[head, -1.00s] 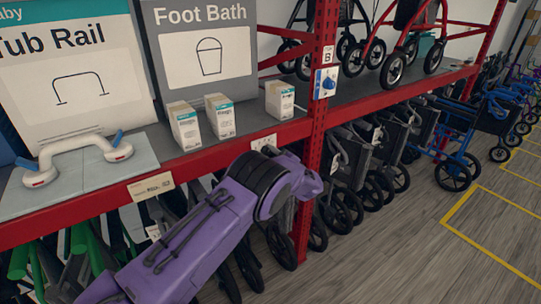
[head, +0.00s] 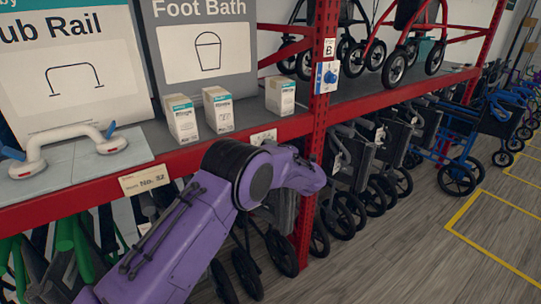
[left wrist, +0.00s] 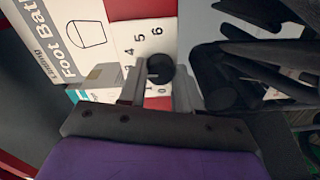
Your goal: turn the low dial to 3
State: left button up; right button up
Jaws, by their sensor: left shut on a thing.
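The low dial is a black round knob (left wrist: 160,66) on a white number plate (left wrist: 140,42) in the left wrist view. Numbers from 0 to 6 curve around its left side; the knob's pointer cannot be made out. My left gripper (left wrist: 161,77) has one finger on each side of the knob and is shut on it. In the head view the white plate (head: 263,137) shows in part on the red shelf edge, above my purple arm. That arm hides the knob and fingers there. My right gripper is not in view.
A blue dial (head: 328,77) sits higher on the red post (head: 322,120). Small white boxes (head: 218,109) and a tub rail (head: 68,148) stand on the shelf. Folded wheelchairs (head: 345,190) fill the space below.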

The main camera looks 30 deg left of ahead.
pick_arm(q)
jog(key=shift+f, duration=0.1)
dwell(0.4)
jog(key=o, duration=1)
jog(key=shift+o, duration=0.2)
jog(key=b+v, duration=0.2)
jog(key=v, duration=0.8)
jog(key=shift+s+d, duration=0.2)
jog(key=shift+d, duration=0.05)
